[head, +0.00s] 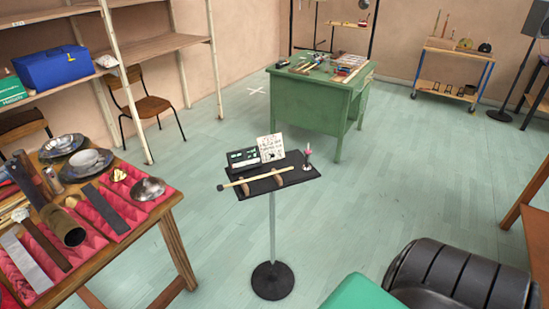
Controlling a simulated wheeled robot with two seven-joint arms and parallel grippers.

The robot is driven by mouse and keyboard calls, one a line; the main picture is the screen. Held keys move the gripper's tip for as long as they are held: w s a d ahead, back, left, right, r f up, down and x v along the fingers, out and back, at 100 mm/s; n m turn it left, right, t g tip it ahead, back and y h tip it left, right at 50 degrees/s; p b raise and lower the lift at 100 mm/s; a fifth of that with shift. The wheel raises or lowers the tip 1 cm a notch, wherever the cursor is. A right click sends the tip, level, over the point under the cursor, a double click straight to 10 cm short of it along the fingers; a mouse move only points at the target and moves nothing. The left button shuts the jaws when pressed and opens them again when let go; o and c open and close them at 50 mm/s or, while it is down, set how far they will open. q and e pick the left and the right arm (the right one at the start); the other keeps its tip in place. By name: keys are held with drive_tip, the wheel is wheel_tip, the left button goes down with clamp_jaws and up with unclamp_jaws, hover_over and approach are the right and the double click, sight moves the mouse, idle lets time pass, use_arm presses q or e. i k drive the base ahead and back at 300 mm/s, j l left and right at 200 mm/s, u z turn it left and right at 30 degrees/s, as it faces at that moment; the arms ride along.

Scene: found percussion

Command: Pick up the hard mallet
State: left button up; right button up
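A mallet (262,175) with a pale wooden shaft and a small dark head lies on a small black stand (296,167) in the middle of the head view. Its shaft rests across two wooden supports, and its head sticks out past the tray's left edge. I cannot tell from its look how hard the head is. A pale, round-headed item (20,214), possibly another mallet, lies on the left table. Neither of my grippers is in view, and nothing is seen touching the mallet on the stand.
The stand also holds cards (271,148) and a small upright pink-and-black item (308,160). A wooden table (164,208) with bowls and metal bars is at left. A green desk (320,100) stands behind. A black ribbed object (460,272) fills the lower right. Floor between is clear.

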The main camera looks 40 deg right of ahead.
sight(220, 188)
drive_tip(key=i+l, duration=0.1)
drive_tip(key=l, duration=0.25)
drive_tip(key=i+l, duration=0.1)
drive_tip(key=l, duration=0.2)
drive_tip(key=i+l+z, duration=0.1)
drive_tip(key=l, duration=0.25)
drive_tip(key=i+l, duration=0.15)
drive_tip(key=l, duration=0.2)
